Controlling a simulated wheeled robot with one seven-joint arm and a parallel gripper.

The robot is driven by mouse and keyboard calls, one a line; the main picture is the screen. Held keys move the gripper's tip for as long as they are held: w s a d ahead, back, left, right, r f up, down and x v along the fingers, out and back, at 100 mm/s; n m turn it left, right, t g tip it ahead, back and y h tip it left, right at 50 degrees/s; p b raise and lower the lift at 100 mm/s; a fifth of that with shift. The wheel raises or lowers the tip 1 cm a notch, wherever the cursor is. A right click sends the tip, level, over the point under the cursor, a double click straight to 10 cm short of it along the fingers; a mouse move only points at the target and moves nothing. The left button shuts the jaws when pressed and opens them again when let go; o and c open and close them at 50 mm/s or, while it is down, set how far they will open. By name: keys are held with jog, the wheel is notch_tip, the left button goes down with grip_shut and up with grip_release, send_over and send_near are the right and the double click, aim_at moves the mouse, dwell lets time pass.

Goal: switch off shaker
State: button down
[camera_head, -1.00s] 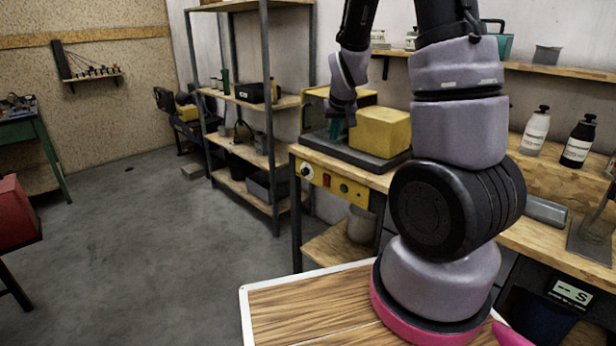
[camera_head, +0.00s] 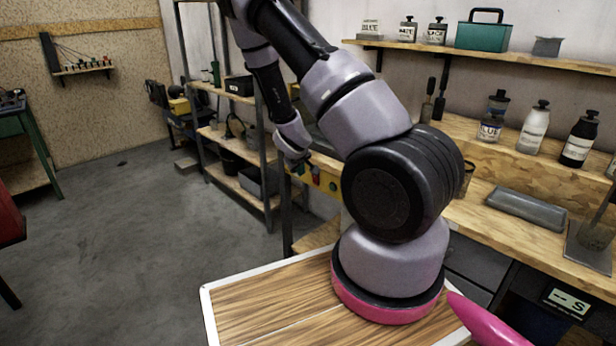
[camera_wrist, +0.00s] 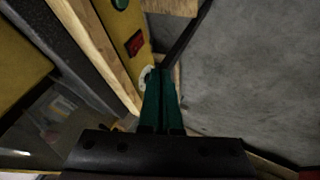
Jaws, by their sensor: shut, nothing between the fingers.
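The yellow control panel (camera_head: 325,180) is on the bench's front edge, partly hidden by my arm in the head view. In the wrist view, the panel (camera_wrist: 118,30) carries a red switch (camera_wrist: 134,43), a green button (camera_wrist: 120,4) and a white round knob (camera_wrist: 146,74). My gripper (camera_wrist: 161,75) has its green fingers together, with the tips at or just in front of the knob. I cannot tell whether they touch it. The yellow shaker box (camera_wrist: 18,45) on its dark grey base (camera_wrist: 75,65) shows at the left of the wrist view; my arm hides it in the head view.
A metal shelf rack (camera_head: 228,133) with boxes stands left of the bench. Bottles (camera_head: 534,128) and a grey tray (camera_head: 525,207) are on the bench at right. A green toolbox (camera_head: 483,34) sits on the wall shelf.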

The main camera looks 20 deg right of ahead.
aim_at(315, 179)
jog(key=shift+w+d+f, duration=3.35)
jog(key=shift+d+f, duration=0.15)
jog(key=shift+f, duration=0.1)
